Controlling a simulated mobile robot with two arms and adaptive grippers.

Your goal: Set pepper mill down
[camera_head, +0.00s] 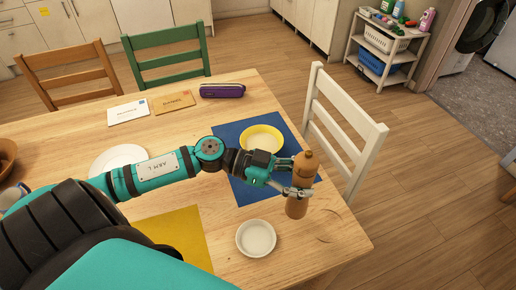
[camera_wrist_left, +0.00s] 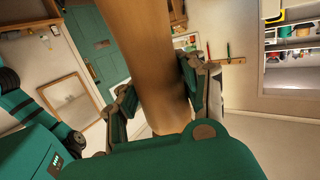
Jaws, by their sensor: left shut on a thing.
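The pepper mill (camera_head: 305,165) is a brown wooden cylinder with a rounded top. My left gripper (camera_head: 296,190) is shut on it around the middle and holds it upright over the right part of the wooden table (camera_head: 335,232). I cannot tell whether its base touches the table. In the left wrist view the pepper mill (camera_wrist_left: 153,60) fills the middle of the picture, between the two fingers of the left gripper (camera_wrist_left: 160,105). My right gripper is not in view.
A yellow bowl (camera_head: 262,139) on a blue placemat (camera_head: 232,131) is just behind the gripper. A small white dish (camera_head: 256,238) is in front, left of the mill. A white chair (camera_head: 343,130) stands at the right edge. Envelopes and a purple case (camera_head: 222,90) lie farther back.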

